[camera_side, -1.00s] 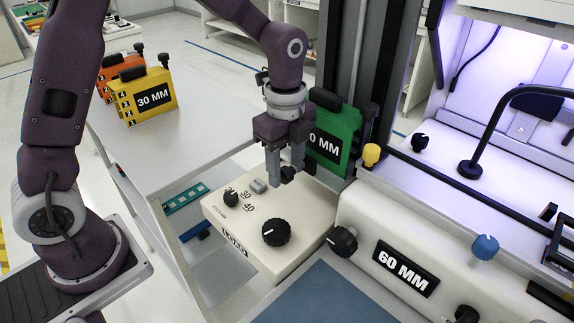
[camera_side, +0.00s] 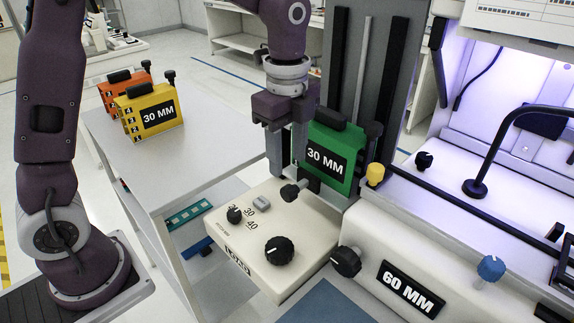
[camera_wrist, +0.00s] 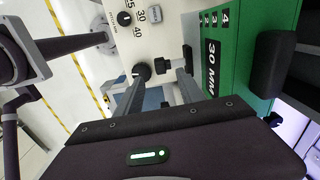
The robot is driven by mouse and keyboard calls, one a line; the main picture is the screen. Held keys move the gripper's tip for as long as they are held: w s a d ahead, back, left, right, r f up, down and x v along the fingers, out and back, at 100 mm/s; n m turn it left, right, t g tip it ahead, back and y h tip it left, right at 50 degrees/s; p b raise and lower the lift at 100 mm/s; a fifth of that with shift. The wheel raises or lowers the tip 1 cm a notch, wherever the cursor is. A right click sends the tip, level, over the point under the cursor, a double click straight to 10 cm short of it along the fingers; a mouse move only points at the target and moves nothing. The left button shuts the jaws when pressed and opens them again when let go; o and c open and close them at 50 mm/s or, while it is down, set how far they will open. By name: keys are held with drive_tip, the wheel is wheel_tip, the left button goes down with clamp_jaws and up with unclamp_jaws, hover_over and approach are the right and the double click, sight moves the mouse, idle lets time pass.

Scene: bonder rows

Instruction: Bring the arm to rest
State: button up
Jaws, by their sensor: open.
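My gripper (camera_side: 287,152) points down above the back edge of the cream control box, in front of the green 30 MM block. It is open, and no object shows between its fingers in the wrist view (camera_wrist: 158,82). The green 30 MM block (camera_side: 340,152) stands upright against the grey column, just right of the fingers. It also fills the right of the wrist view (camera_wrist: 235,30). A small black knob (camera_side: 291,191) on the cream box (camera_side: 300,262) lies just below the fingertips. I cannot tell whether a fingertip touches it.
A yellow 30 MM block (camera_side: 150,105) and an orange block (camera_side: 120,88) stand on the grey cart top (camera_side: 190,150) at left. The cream 60 MM unit (camera_side: 440,265), with a blue knob (camera_side: 491,268) and a yellow knob (camera_side: 376,173), is at right. A black curved tube (camera_side: 495,150) rises there.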

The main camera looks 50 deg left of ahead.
drive_tip(key=s+a+r+n+t, duration=0.2)
drive_tip(key=s+r+n, duration=0.1)
drive_tip(key=s+n, duration=0.5)
drive_tip(key=s+a+r+n+t, duration=0.2)
drive_tip(key=s+r+n+t, duration=0.1)
drive_tip(key=s+n, duration=0.6)
drive_tip(key=s, duration=0.4)
drive_tip(key=shift+a+n, duration=0.2)
drive_tip(key=shift+n, duration=0.1)
